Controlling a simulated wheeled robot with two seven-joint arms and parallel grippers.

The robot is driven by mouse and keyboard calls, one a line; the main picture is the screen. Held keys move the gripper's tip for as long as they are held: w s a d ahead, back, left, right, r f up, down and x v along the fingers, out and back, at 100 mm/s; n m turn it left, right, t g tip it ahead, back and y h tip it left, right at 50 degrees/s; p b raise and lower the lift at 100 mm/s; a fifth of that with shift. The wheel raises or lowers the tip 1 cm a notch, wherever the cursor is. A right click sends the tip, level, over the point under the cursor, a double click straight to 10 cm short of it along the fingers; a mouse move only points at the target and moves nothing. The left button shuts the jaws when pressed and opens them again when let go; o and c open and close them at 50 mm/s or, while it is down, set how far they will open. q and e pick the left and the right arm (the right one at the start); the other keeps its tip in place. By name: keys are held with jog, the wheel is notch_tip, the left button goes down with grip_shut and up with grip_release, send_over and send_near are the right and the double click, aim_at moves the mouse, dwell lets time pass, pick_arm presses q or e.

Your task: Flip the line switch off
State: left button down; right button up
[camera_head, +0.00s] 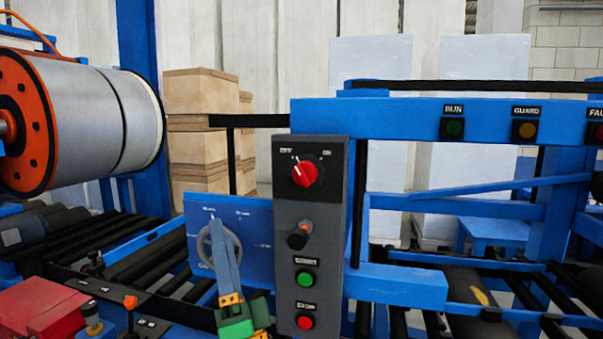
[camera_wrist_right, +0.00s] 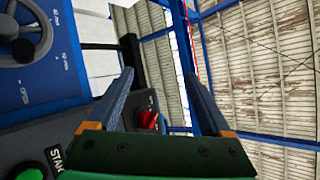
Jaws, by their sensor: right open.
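The line switch appears to be the red rotary knob (camera_head: 305,173) at the top of the grey control box (camera_head: 318,228). Its white pointer mark is turned up and left; its two small labels are too blurred to read. My right gripper (camera_head: 213,225) is left of the box and lower than the knob, its fingers pointing up in front of the handwheel. The wrist view shows the fingers (camera_wrist_right: 158,73) apart with nothing gripped. A red knob (camera_wrist_right: 148,119) shows between them beyond the palm, partly hidden by it. My left gripper is not seen.
Below the switch are a black knob (camera_head: 298,236), a green button (camera_head: 305,280) and a red button (camera_head: 305,322). A blue panel with a grey handwheel (camera_head: 220,245) stands left of the box. A blue beam (camera_head: 400,115) with lamps runs right. A large roll (camera_head: 95,120) stands left.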

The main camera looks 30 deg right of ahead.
aim_at(303, 177)
jog(key=s+d+r+m+g+h, duration=0.5)
jog(key=m+g+h, duration=0.4)
jog(key=m, duration=0.6)
jog(key=s+d+r+m+g+h, duration=0.2)
jog(key=d+r+m+g+h, duration=0.45)
jog(key=m, duration=0.85)
jog(key=w+f+y+p, duration=0.1)
jog(key=w+y, duration=0.1)
jog(key=w+d+y+p, duration=0.1)
jog(key=w+y+p, duration=0.1)
jog(key=w+d+f+t+y+p, duration=0.1)
jog(key=w+y, duration=0.1)
jog(key=w, duration=0.1)
jog(key=shift+d+f+m+y+p, duration=0.15)
jog(key=shift+f+m+y+p, duration=0.15)
jog(key=shift+f+m+y, duration=0.1)
jog(key=shift+w+d, duration=0.2)
jog(key=shift+w, duration=0.05)
jog(key=shift+f, duration=0.1)
